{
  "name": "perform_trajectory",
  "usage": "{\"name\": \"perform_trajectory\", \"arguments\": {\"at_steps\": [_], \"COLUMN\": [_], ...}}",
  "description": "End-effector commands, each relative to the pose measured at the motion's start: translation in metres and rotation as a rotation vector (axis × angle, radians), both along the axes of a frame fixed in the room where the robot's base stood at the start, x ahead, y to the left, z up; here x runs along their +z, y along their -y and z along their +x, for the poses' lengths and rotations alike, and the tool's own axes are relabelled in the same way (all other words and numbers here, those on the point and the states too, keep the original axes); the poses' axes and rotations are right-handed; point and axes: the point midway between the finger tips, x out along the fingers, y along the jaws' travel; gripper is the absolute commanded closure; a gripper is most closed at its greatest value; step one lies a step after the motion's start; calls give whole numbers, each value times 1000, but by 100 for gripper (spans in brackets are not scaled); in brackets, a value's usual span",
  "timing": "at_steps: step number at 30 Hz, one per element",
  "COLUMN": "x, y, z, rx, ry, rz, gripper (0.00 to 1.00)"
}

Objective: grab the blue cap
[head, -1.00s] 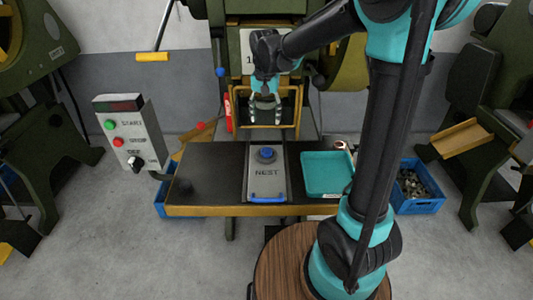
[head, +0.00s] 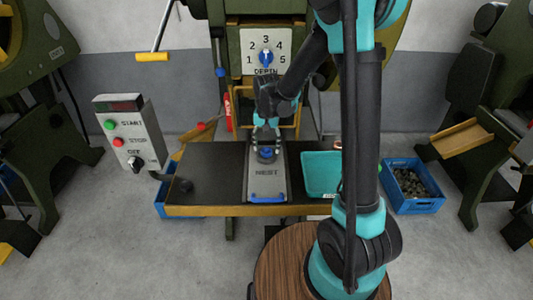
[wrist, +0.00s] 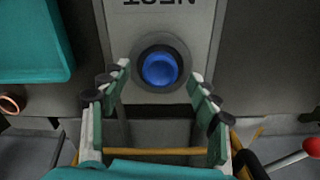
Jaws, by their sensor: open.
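The blue cap (head: 267,153) sits in a dark round seat on the grey plate marked NEST (head: 266,185). In the wrist view the blue cap (wrist: 160,69) lies just beyond and between my fingertips, with its dark ring around it. My gripper (head: 267,142) is open and points down over the cap from its far side. In the wrist view my gripper (wrist: 160,72) has one finger on each side, with clear space between the fingers and the cap. The exact height of the fingertips above the plate is hard to tell.
A teal tray (head: 320,172) stands right of the plate on the dark table (head: 222,180). A press with a depth dial (head: 266,57) rises behind. A control box (head: 131,134) is at left, and a blue crate (head: 412,187) of metal parts at right.

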Motion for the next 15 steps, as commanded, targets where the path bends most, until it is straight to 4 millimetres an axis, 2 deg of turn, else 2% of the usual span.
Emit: {"name": "perform_trajectory", "arguments": {"at_steps": [3, 10, 11, 15], "x": [-9, -10, -10, -10], "y": [0, 0, 0, 0], "z": [0, 0, 0, 0], "rx": [0, 0, 0, 0], "ry": [0, 0, 0, 0], "rz": [0, 0, 0, 0], "gripper": [38, 38, 40, 57]}}
